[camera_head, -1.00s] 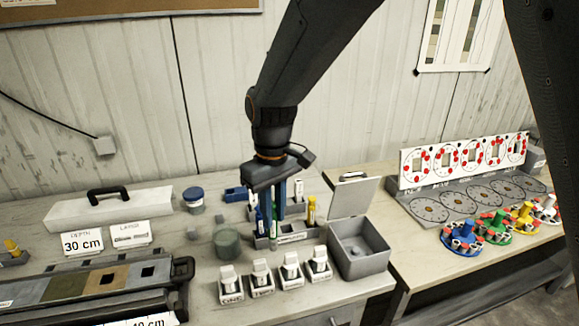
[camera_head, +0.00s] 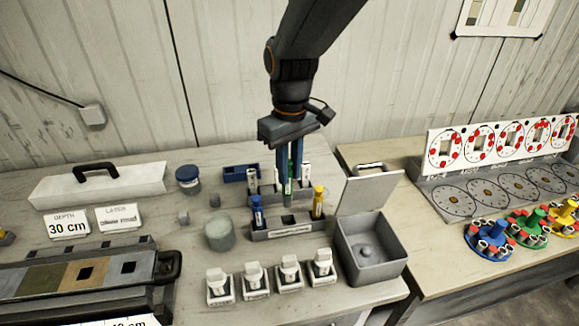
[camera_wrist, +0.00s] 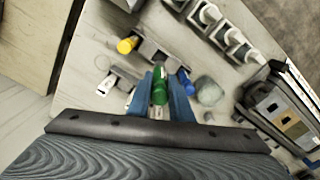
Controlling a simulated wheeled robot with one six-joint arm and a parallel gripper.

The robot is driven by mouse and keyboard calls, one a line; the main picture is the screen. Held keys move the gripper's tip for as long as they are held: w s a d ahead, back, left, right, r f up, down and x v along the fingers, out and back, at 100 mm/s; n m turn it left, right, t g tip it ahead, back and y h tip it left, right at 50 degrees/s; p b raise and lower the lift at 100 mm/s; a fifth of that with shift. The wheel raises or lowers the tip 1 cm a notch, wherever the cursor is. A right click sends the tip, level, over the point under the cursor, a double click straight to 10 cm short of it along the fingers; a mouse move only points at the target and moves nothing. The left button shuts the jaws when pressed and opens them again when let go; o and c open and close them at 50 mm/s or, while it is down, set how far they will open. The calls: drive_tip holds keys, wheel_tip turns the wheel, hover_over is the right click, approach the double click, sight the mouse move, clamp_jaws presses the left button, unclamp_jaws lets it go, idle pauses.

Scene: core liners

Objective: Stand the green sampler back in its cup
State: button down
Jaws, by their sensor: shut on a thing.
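My gripper (camera_head: 290,180) is shut on the green sampler (camera_head: 288,187), which hangs upright between the blue fingers. In the wrist view, the green sampler (camera_wrist: 159,92) shows between the fingertips. In the head view its lower end appears just above or behind the front grey rack (camera_head: 262,236); the exact gap is unclear. That rack has a blue sampler (camera_head: 257,211) at its left and a yellow sampler (camera_head: 318,202) at its right. Between them is a dark, empty cup opening (camera_head: 287,219).
Several white-capped blocks (camera_head: 255,278) line the front.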

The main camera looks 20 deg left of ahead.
sight(290, 200)
drive_tip(key=shift+f+b, duration=3)
drive_tip(key=shift+f, duration=0.8)
drive_tip(key=shift+f+b, duration=0.45)
drive_tip(key=shift+f, duration=0.65)
drive_tip(key=c, duration=1.5)
unclamp_jaws()
drive_tip(key=shift+r, duration=0.1)
drive_tip(key=shift+r+p, duration=2.85)
drive_tip(key=shift+r, duration=0.55)
